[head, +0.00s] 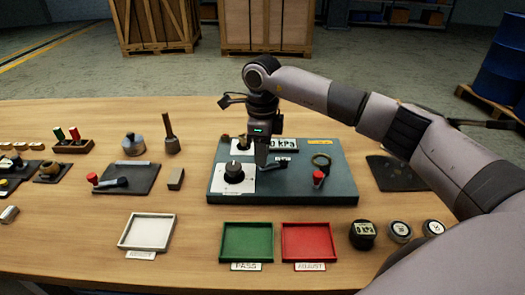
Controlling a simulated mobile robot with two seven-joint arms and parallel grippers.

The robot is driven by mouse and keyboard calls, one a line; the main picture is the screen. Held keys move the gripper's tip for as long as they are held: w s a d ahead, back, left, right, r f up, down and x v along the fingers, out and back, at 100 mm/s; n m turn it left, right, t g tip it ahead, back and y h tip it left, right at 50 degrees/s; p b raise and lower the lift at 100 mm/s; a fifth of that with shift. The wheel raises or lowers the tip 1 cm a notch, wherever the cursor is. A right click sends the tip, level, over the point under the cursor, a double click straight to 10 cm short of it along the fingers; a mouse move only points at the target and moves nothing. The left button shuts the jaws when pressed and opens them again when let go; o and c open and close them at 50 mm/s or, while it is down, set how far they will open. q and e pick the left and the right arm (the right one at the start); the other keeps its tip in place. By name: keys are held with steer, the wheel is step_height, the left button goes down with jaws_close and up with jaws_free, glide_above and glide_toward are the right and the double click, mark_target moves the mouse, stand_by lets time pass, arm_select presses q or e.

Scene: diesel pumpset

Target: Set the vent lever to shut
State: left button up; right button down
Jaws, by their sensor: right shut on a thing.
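The grey-blue test panel (290,190) lies in the middle of the table. My right gripper (262,167) points down over the middle of the panel, just right of the black knob (234,172). It is shut on what looks like the small dark vent lever (278,164), beside a small white label; the fingers hide part of it, and its exact setting is hard to read. A white display (284,146) reading in kPa is partly hidden behind the gripper. My left gripper is not in view.
White (147,232), green (247,241) and red (308,241) trays lie in front. Round gauges (362,234) stand at front right. A dark board (125,178) with a red-knobbed lever lies left. A dark mat (395,172) lies right, under my arm.

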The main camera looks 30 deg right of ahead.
steer(key=shift+r, duration=0.1)
steer(key=c, duration=0.9)
jaws_free()
steer(key=shift+c, duration=0.2)
step_height(320, 180, up, 7)
steer(key=shift+r+b, duration=0.1)
steer(key=shift+b, duration=0.3)
